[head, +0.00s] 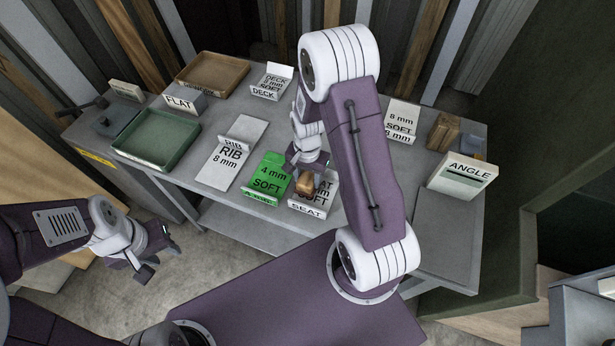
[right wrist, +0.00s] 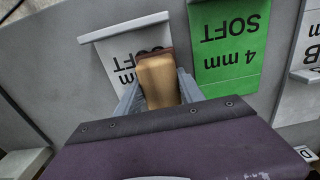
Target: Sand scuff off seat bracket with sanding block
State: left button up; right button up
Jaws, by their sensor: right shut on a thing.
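The seat bracket (head: 307,209), a pale grey plate lettered SEAT at its front lip, lies on the bench, partly covered by my right gripper. My right gripper (head: 303,180) is shut on the tan-brown sanding block (head: 305,186) over this bracket. In the right wrist view the block (right wrist: 158,82) sits between the two fingers, and the seat bracket (right wrist: 118,52) shows behind it. A dark mark shows at the block's far edge. Whether the block touches the plate, I cannot tell. My left gripper (head: 158,254) is open and empty, off the bench at lower left.
A green 4 mm SOFT bracket (head: 267,175) lies just left of the seat bracket. The RIB bracket (head: 230,155), a green tray (head: 158,138) and a brown tray (head: 213,73) are further left. The ANGLE bracket (head: 462,178) stands at right, near a wooden block (head: 444,132).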

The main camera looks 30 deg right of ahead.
jog(key=shift+f, duration=0.25)
jog(key=shift+s+d+r, duration=0.15)
jog(key=shift+s+d, duration=0.8)
jog(key=shift+s, duration=0.2)
jog(key=shift+s+d, duration=0.1)
jog(key=shift+s+d, duration=0.95)
jog(key=shift+s, duration=0.1)
jog(key=shift+w+a+f+p, duration=0.2)
jog(key=shift+w+a+p, duration=0.1)
jog(key=shift+w+a, duration=0.8)
jog(key=shift+w, duration=0.1)
